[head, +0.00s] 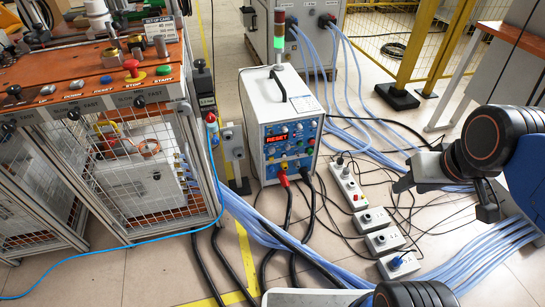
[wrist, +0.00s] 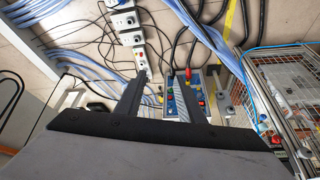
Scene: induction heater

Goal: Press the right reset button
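The white induction heater unit (head: 252,110) stands upright on the floor near the middle of the head view. The blue panel also shows in the wrist view (wrist: 171,102), seen partly between and behind my fingers. My gripper (head: 404,182) is to the right of the unit, apart from it. In the wrist view its two fingers (wrist: 154,78) are spread with nothing between them.
Red and black cables (head: 290,205) leave the unit's front. White socket boxes (head: 375,220) and loose wires lie on the floor between the unit and my arm. Blue hose bundles (head: 345,80) run behind. A caged bench (head: 150,160) with an orange top stands left.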

